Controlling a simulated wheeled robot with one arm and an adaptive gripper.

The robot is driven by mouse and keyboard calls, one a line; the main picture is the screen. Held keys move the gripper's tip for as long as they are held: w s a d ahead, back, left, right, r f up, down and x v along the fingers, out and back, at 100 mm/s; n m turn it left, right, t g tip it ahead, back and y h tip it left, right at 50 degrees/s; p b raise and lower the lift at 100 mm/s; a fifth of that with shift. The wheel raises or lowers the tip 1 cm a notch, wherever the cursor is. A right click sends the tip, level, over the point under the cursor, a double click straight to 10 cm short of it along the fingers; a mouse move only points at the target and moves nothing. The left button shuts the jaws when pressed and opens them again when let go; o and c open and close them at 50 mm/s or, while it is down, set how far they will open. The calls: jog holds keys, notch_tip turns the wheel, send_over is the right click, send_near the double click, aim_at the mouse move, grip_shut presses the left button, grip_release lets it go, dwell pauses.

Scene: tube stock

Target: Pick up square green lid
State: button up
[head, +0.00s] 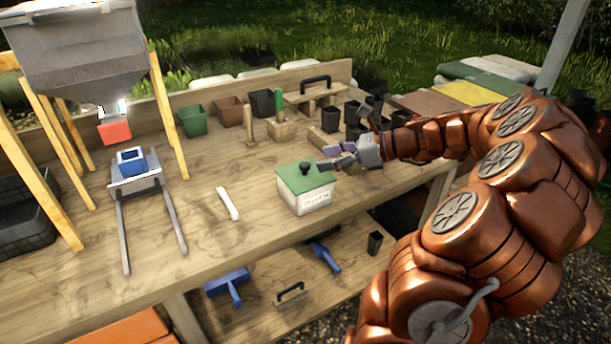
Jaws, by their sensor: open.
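The square green lid (298,181) sits on a white box (303,200) with dark lettering, near the front edge of the wooden bench. A dark knob stands up from the lid's middle. My gripper (334,161) is open, just above and to the right of the lid's right back part. Its fingers point left toward the knob. I cannot tell whether a fingertip touches the lid or the knob.
Black pots (331,118) stand behind my gripper. A white strip (228,203) lies left of the box. A grey hopper (75,50) on wooden legs stands at the left, above a blue block (131,161). Bare bench lies between.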

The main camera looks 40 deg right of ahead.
aim_at(306, 164)
jog(key=x, duration=0.2)
jog(key=p+x, duration=0.1)
jog(key=x, duration=0.2)
jog(key=shift+s+a, duration=0.1)
jog(key=shift+a, duration=0.3)
jog(key=shift+w+a+f, duration=0.2)
jog(key=shift+w+f, duration=0.1)
jog(key=shift+w, duration=0.1)
grip_shut()
